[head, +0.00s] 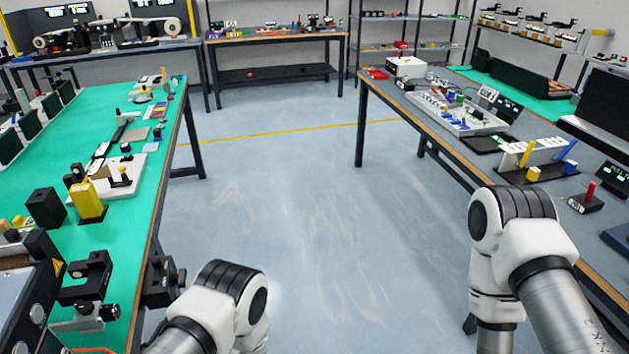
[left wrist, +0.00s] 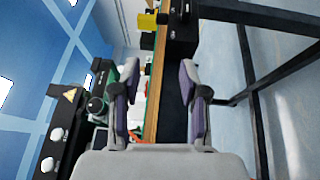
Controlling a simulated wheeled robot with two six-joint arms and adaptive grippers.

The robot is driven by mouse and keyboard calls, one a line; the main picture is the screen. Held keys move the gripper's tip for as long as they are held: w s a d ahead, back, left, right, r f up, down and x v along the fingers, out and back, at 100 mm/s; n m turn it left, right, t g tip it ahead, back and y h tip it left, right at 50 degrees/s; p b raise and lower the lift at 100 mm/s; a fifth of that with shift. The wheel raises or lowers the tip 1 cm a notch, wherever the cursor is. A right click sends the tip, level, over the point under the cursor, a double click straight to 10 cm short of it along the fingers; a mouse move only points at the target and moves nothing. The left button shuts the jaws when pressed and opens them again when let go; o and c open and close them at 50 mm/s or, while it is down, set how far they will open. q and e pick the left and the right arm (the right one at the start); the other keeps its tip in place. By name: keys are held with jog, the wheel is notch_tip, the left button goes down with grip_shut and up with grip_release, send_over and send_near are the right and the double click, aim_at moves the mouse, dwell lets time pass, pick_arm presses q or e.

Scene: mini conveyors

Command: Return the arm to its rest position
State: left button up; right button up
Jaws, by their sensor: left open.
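My left arm (head: 222,305) shows at the bottom of the head view, low beside the near end of the green-topped table on the left; its gripper is outside that view. In the left wrist view my left gripper (left wrist: 158,85) is open, with nothing between its two fingers. The table edge (left wrist: 160,75) and a dark part under it appear beyond and between the fingers; I cannot tell the distance. My right arm (head: 515,240) is bent at the right of the head view, in front of the right table, and its gripper is not in view.
The green table (head: 140,190) on the left holds a yellow block (head: 87,200), a black block (head: 44,208) and black fixtures near its edge. The right table (head: 400,105) carries trays and devices. The floor (head: 290,200) between the tables is clear.

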pick_arm(q)
jog(key=s+a+m+g+h, duration=0.2)
jog(key=a+m+g+h, duration=0.2)
jog(key=a+m, duration=0.35)
jog(key=s+d+f+m+g+h, duration=0.1)
jog(key=s+d+m+g+h, duration=0.1)
jog(key=s+m, duration=0.4)
jog(key=s+d+f+m+g+h, duration=0.2)
jog(key=s+m+g, duration=0.3)
jog(key=s, duration=0.4)
jog(key=s+d+f+m+g+h, duration=0.2)
jog(key=s+d+m+g+h, duration=0.1)
jog(key=s+m, duration=0.4)
jog(key=shift+s+d+f+h, duration=0.15)
jog(key=shift+s+d+h, duration=0.3)
jog(key=shift+h, duration=0.15)
jog(key=shift+m, duration=0.25)
